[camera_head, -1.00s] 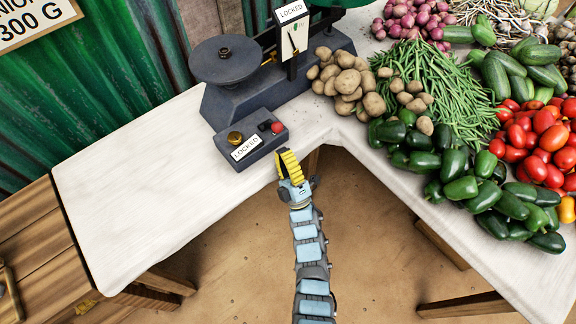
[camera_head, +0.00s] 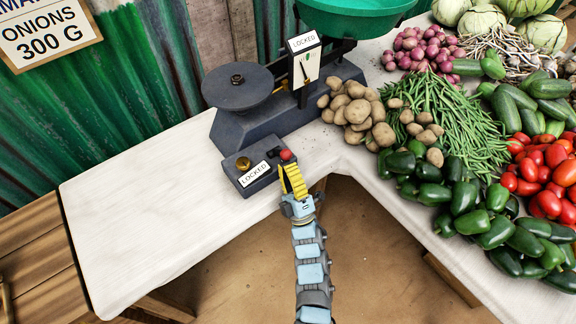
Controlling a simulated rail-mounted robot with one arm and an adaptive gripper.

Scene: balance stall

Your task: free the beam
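The balance (camera_head: 262,122) stands at the back of the white table with a dark round plate (camera_head: 237,86) on its left and a green pan (camera_head: 355,18) on its right. Its upright dial (camera_head: 304,66) reads LOCKED. In front is a dark control box (camera_head: 252,178) with a brass knob (camera_head: 243,163), a red knob (camera_head: 286,155) and a LOCKED label (camera_head: 254,174). My gripper (camera_head: 290,166), with yellow fingers, is at the box's right end, just in front of the red knob. Whether it touches the knob, and its finger opening, I cannot tell.
Potatoes (camera_head: 357,112), green beans (camera_head: 447,115), green peppers (camera_head: 480,215) and tomatoes (camera_head: 540,175) crowd the table to the right. The table's left part (camera_head: 150,205) is bare. A sign (camera_head: 45,32) on the wall reads ONIONS 300 G.

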